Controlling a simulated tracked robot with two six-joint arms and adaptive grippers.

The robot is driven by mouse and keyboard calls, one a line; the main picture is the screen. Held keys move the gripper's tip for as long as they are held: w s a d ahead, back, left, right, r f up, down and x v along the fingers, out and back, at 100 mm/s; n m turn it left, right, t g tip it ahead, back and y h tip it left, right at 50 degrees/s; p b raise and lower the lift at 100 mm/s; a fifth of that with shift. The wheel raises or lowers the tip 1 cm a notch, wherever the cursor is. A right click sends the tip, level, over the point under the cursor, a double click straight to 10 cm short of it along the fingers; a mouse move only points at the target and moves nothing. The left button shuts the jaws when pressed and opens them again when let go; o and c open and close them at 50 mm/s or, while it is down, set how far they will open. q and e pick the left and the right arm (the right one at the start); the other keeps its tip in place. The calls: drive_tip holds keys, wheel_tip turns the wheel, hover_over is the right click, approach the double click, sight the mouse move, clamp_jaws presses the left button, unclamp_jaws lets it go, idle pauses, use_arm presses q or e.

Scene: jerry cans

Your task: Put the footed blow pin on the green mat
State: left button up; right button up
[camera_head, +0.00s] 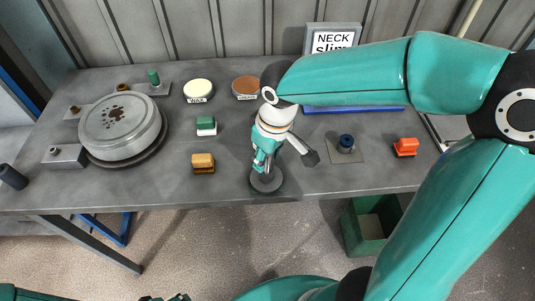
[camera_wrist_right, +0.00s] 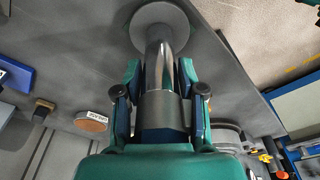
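The footed blow pin shows in the right wrist view as a shiny metal shaft (camera_wrist_right: 160,60) with a darker sleeve and a round grey foot. In the head view its grey disc foot (camera_head: 266,181) is near the table's front edge, below my right gripper (camera_head: 265,158). In the right wrist view both fingers of this gripper (camera_wrist_right: 161,75) lie close along the shaft, and it looks shut on it. Whether the foot touches the table is unclear. Only a cropped bit of my left gripper (camera_head: 168,298) shows.
A round grey drum (camera_head: 120,127) stands left. A green-and-white block (camera_head: 206,126), an orange block (camera_head: 203,163) and a pale disc (camera_head: 198,90) lie mid-table. A blue knob on a plate (camera_head: 346,143) and a red-orange block (camera_head: 406,147) are right. A green bin (camera_head: 370,225) stands below.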

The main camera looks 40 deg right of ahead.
drive_tip(key=shift+o, duration=1.3)
drive_tip(key=shift+r, duration=0.1)
wheel_tip(320, 180, up, 12)
drive_tip(key=s, duration=0.1)
drive_tip(key=shift+s+d, duration=0.2)
drive_tip(key=shift+s, duration=0.2)
